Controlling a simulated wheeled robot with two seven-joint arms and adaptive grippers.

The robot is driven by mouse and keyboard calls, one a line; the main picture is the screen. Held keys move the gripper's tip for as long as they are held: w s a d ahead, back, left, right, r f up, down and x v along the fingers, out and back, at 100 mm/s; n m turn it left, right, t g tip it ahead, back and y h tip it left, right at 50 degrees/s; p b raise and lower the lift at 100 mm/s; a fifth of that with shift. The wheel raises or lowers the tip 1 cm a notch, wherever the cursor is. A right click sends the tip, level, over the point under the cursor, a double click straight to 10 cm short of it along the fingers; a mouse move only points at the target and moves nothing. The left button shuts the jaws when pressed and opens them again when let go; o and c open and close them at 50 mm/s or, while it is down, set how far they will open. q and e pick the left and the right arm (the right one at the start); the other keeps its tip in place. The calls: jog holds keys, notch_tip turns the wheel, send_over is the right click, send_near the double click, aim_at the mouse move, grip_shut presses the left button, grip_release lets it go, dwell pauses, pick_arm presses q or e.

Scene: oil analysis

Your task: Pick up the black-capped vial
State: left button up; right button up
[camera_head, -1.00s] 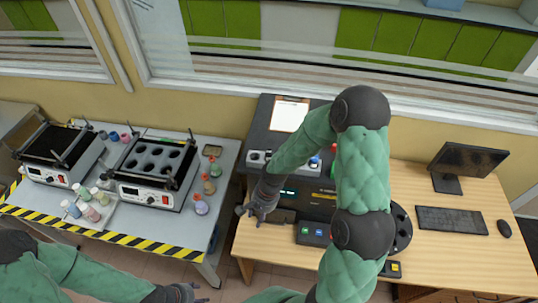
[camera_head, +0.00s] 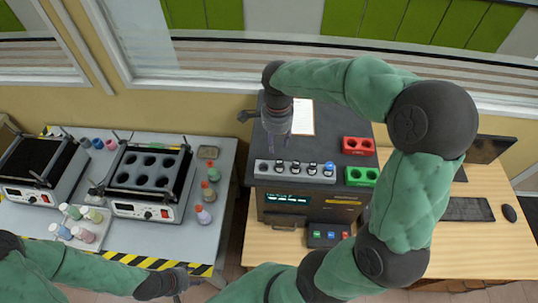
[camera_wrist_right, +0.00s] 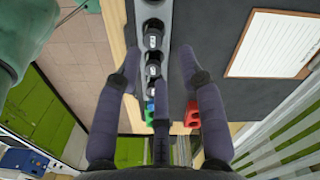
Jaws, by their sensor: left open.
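A grey rack (camera_head: 262,170) on the black analyzer holds a row of small vials. Several look black-capped, such as the black-capped vial (camera_head: 295,168); a blue-capped vial (camera_head: 329,168) stands at the right end. My right gripper (camera_head: 281,140) points down just behind and above the rack's left half, apart from the vials. The right wrist view shows its fingers (camera_wrist_right: 160,58) spread and empty, with black-capped vials (camera_wrist_right: 153,72) visible between and beyond them. My left gripper (camera_head: 178,284) is open, low at the front of the left table, with nothing visible in it.
A red holder (camera_head: 358,146) and a green holder (camera_head: 361,176) stand right of the rack. A clipboard paper (camera_head: 303,118) lies behind it. The left table carries two heater units (camera_head: 150,180) and several bottles. A monitor (camera_head: 487,150) and keyboard (camera_head: 466,210) sit right.

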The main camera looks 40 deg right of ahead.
aim_at(280, 162)
jog(key=shift+s+f, duration=1)
jog(key=shift+f, duration=0.05)
notch_tip(280, 162, down, 2)
jog(key=shift+w+f, duration=0.1)
jog(key=shift+w, duration=0.05)
jog(key=shift+w+f, duration=0.25)
jog(key=shift+w, duration=0.05)
jog(key=shift+f, duration=0.25)
jog(key=f, duration=0.2)
jog(key=f+p, duration=0.1)
jog(key=f, duration=0.1)
jog(key=shift+s+d, duration=0.15)
jog(key=shift+s, duration=0.25)
jog(key=shift+w+f, duration=0.15)
jog(key=shift+f, duration=0.2)
pick_arm(q)
jog(key=shift+s+r, duration=0.55)
jog(key=shift+r, duration=0.25)
jog(key=shift+s, duration=0.1)
pick_arm(e)
grip_shut()
